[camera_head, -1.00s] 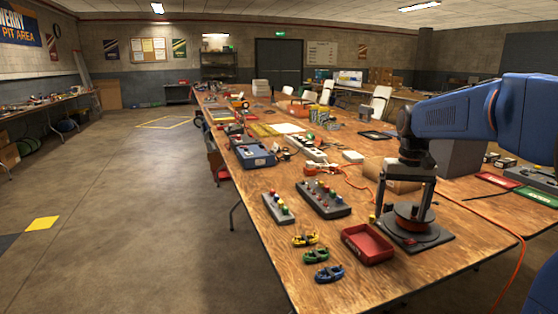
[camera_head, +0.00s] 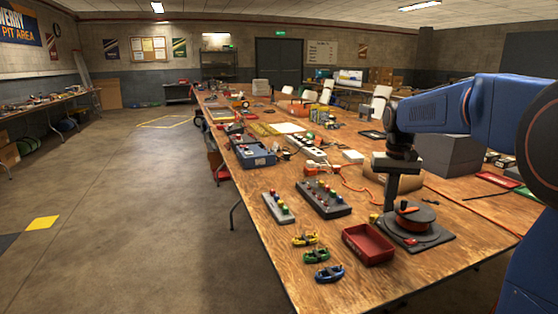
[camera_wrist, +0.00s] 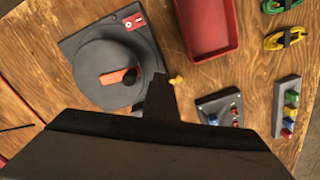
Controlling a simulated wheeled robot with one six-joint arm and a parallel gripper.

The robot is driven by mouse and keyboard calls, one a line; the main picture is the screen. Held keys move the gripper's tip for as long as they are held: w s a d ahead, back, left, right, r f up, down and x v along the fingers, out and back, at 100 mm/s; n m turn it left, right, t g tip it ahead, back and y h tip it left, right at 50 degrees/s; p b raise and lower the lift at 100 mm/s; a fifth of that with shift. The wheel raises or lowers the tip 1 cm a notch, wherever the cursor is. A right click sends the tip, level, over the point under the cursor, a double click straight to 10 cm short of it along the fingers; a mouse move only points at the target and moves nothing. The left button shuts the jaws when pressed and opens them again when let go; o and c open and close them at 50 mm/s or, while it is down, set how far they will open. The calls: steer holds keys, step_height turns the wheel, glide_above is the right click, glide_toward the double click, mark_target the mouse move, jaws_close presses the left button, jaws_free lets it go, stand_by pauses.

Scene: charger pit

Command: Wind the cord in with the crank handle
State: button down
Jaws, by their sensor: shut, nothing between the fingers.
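The cord reel (camera_head: 413,217) is a round drum on a dark square base near the right front of the table. The wrist view shows its grey top (camera_wrist: 90,68). The orange-red crank handle (camera_wrist: 113,77) lies across that top, with a black knob (camera_wrist: 131,77) at its right end. My gripper (camera_head: 388,208) is shut and empty, hanging down at the drum's left side in the head view. In the wrist view its dark fingers (camera_wrist: 160,92) are right of the knob, apart from it in the picture. An orange cord (camera_head: 352,184) shows on the table behind.
A red tray (camera_head: 368,244) is close left of the reel base. A large dark grey box (camera_head: 450,155) is behind my arm.

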steer(key=shift+w, duration=0.15)
steer(key=shift+w+d, duration=0.1)
steer(key=shift+w, duration=1.15)
steer(key=shift+w, duration=0.1)
steer(key=shift+w, duration=1.25)
steer(key=shift+w+d, duration=0.1)
steer(key=shift+w, duration=1.2)
steer(key=c, duration=0.8)
jaws_free()
steer(key=shift+o, duration=0.2)
steer(key=shift+r, duration=0.1)
step_height(320, 180, up, 8)
